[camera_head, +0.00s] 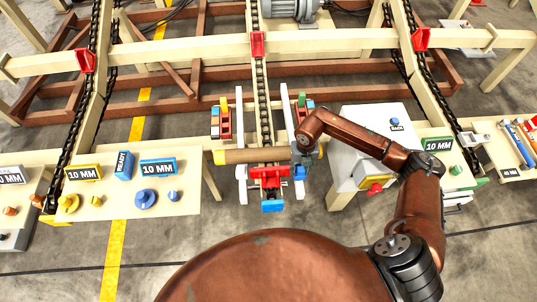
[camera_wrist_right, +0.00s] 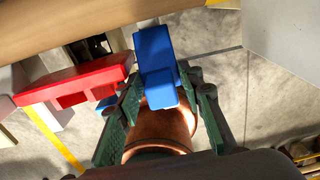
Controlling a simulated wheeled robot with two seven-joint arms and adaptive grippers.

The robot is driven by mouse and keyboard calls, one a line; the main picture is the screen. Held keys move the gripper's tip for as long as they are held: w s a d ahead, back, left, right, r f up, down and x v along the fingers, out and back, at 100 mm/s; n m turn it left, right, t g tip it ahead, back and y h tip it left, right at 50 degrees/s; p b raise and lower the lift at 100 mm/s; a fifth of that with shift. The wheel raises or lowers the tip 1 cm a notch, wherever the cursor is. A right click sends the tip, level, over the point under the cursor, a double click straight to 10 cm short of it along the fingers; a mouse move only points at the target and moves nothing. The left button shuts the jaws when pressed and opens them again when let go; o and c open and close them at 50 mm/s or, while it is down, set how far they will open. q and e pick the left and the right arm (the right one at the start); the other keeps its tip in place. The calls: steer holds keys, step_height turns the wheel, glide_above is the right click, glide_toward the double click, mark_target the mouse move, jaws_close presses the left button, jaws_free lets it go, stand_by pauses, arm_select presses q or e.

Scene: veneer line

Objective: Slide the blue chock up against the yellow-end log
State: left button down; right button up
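The blue chock (camera_head: 299,172) is low beside the log's right part, under my right gripper (camera_head: 303,156). In the right wrist view the chock (camera_wrist_right: 154,55) sits between the two green-padded fingertips (camera_wrist_right: 160,82), which appear closed on its sides. The log (camera_wrist_right: 75,25) crosses the top of that view, and the chock's far end overlaps its lower edge. I cannot tell if they touch. My left gripper is not in view.
A red bracket (camera_head: 268,176) stands in front of the log and shows left of the chock in the wrist view (camera_wrist_right: 75,82). A white control cabinet (camera_head: 357,125) stands close to the right. A table with buttons (camera_head: 130,205) is at the left.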

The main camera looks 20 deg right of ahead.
steer(key=o, duration=0.5)
steer(key=shift+w+d+r, duration=0.15)
steer(key=shift+w+d, duration=0.05)
steer(key=shift+w, duration=0.3)
steer(key=shift+w+d+r, duration=0.1)
steer(key=shift+w+d, duration=0.05)
steer(key=shift+w, duration=0.3)
steer(key=shift+r, duration=0.15)
steer(key=shift+w+r, duration=0.1)
steer(key=shift+r, duration=0.25)
steer(key=r, duration=0.3)
steer(key=s+r, duration=0.1)
steer(key=r, duration=0.6)
steer(key=shift+s+a+r, duration=0.1)
steer(key=shift+s+a, duration=0.1)
steer(key=shift+s, duration=0.2)
